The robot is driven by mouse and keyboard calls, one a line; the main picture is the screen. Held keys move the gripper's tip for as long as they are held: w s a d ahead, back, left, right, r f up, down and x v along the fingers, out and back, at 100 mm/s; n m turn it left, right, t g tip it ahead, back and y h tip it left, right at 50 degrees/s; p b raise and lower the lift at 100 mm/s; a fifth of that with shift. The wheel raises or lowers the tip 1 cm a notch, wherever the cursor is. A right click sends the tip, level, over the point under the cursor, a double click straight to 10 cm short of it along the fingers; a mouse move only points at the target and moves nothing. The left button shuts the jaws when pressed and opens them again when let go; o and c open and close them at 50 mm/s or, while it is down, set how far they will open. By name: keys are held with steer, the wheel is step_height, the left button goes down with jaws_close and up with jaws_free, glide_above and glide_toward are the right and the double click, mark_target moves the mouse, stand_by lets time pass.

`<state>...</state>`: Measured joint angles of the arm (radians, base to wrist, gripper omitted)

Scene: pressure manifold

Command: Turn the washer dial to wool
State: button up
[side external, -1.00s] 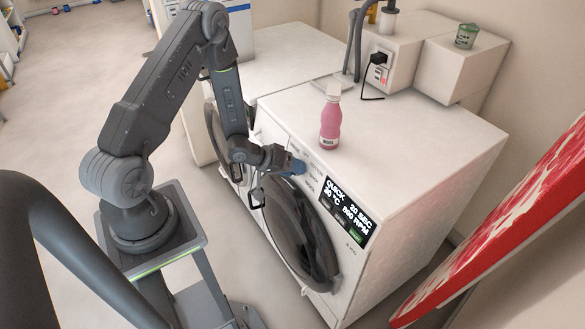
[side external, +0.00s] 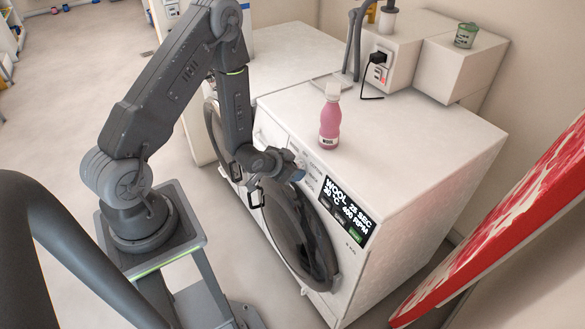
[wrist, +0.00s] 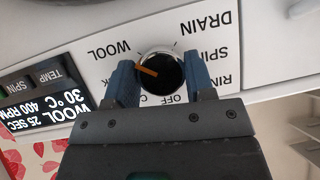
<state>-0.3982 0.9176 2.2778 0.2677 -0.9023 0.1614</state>
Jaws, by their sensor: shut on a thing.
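The washer (side external: 400,190) is a white front-loader with a dark round door. Its dial (wrist: 163,72) is a black knob with an orange pointer, seen upside down in the wrist view. The pointer points left, toward the side where the WOOL label (wrist: 110,49) is printed. My gripper (wrist: 160,82) has its blue fingers shut on the dial, one on each side. In the side view my gripper (side external: 298,172) is at the front panel and hides the dial. The display (side external: 347,212) reads WOOL, 25 SEC, 400 RPM; it also shows in the wrist view (wrist: 45,105).
A pink bottle (side external: 330,122) stands upright on the washer top near the front edge. The dark door (side external: 308,245) is below the dial. A red patterned board (side external: 510,220) is at the right. Other labels, including SPIN and DRAIN, surround the dial.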

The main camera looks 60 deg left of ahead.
steer(key=shift+a+m+y, duration=0.1)
steer(key=shift+m+y, duration=0.3)
stand_by(0.3)
steer(key=o, duration=0.9)
steer(key=v, duration=0.7)
steer(key=shift+s+r, duration=0.15)
steer(key=shift+r, duration=0.05)
